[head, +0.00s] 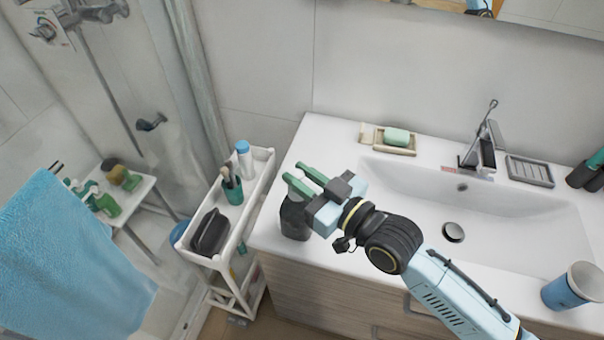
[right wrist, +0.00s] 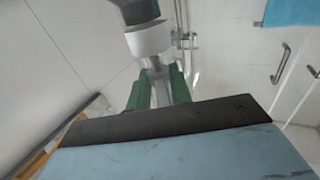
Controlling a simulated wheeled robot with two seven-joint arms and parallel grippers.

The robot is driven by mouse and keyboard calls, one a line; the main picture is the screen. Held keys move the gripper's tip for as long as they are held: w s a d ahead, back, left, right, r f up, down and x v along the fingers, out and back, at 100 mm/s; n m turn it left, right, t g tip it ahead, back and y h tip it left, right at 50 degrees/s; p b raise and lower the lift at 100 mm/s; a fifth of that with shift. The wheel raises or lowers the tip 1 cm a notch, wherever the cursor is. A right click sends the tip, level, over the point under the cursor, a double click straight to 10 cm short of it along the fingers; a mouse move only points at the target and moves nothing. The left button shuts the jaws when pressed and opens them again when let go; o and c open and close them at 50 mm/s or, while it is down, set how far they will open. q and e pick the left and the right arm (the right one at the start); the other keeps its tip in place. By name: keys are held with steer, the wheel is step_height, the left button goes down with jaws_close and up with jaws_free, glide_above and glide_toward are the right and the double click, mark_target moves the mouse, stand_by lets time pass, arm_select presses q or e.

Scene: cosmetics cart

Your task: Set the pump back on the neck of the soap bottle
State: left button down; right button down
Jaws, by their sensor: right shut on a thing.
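The dark soap bottle (head: 293,218) stands at the left end of the white counter, partly behind my right gripper in the head view. My right gripper (head: 303,179) is above it, its green fingers shut on the pump (right wrist: 149,40). The right wrist view seems upside down; there the pump's white collar meets the dark bottle (right wrist: 137,10), and its silvery stem runs between the fingers (right wrist: 160,88). The collar and the bottle look lined up, but I cannot tell whether it is fully seated. My left gripper is not in view.
A white cart (head: 252,205) with a cup of brushes (head: 233,191), a dark case (head: 210,232) and a bottle (head: 244,159) stands to the left. A soap dish (head: 393,148) lies at the back. The basin (head: 490,220) is right; a blue cup (head: 570,289) stands front right.

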steer(key=shift+f+b, duration=0.3)
steer(key=shift+f, duration=0.5)
stand_by(1.1)
steer(key=c, duration=1.2)
jaws_free()
steer(key=b+v, duration=0.1)
steer(key=v, duration=1.2)
steer(key=shift+s+d+r, duration=0.1)
steer(key=shift+s+d, duration=0.05)
steer(key=shift+d, duration=0.05)
